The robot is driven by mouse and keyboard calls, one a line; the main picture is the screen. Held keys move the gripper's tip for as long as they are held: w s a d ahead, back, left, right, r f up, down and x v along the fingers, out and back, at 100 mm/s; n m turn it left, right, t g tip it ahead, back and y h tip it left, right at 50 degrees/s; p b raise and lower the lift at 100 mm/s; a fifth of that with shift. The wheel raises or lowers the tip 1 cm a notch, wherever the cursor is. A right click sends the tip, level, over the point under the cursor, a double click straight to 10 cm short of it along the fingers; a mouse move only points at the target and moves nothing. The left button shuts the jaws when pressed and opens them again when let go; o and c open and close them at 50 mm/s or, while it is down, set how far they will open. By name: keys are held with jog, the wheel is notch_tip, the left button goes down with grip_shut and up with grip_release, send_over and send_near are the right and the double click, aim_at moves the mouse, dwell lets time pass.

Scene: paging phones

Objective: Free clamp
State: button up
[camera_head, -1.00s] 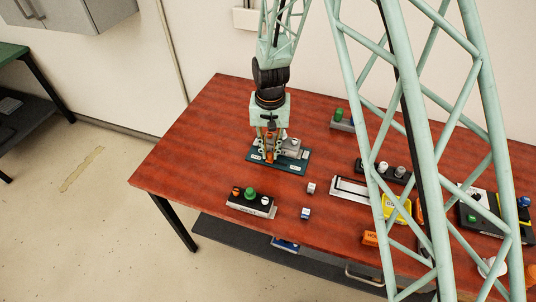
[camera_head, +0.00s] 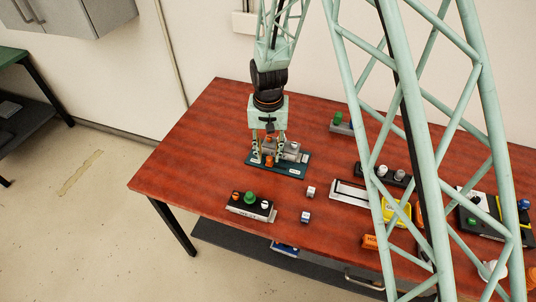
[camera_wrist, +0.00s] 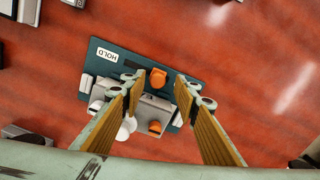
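A grey clamp fixture (camera_head: 292,151) sits on a dark teal base plate (camera_head: 283,172) on the table. An orange knob (camera_head: 269,161) stands at its front. My gripper (camera_head: 268,158) points down over the fixture. In the wrist view my gripper's fingers (camera_wrist: 159,84) are spread wide, apart from the orange knob, with nothing held. Part of the clamp is hidden behind the fingers.
A white tray (camera_head: 350,194) and a yellow item (camera_head: 397,211) are further right. The table's left part is clear.

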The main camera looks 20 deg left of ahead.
aim_at(269, 157)
notch_tip(269, 157, up, 12)
jog(key=shift+f, duration=0.2)
dwell(0.6)
dwell(0.6)
jog(key=s+d+r+t+b, duration=0.1)
jog(key=s+d+r, duration=0.2)
jog(key=d+r, duration=0.45)
jog(key=s+d+r+m+b, duration=0.1)
jog(key=s+d+r+b, duration=0.1)
jog(key=s+d+r, duration=0.35)
jog(key=s+d+r+t+b, duration=0.1)
jog(key=s+d+r, duration=0.1)
jog(key=d+r, duration=0.65)
jog(key=s+d+r+t+b, duration=0.1)
jog(key=s+d+r, duration=0.1)
jog(key=s+d, duration=0.6)
jog(key=s+d+r+m+t+b, duration=0.1)
jog(key=s+d+r+b, duration=0.1)
jog(key=s+d, duration=0.7)
jog(key=s, duration=0.8)
jog(key=shift+s+r, duration=0.15)
jog(key=shift+r, duration=0.1)
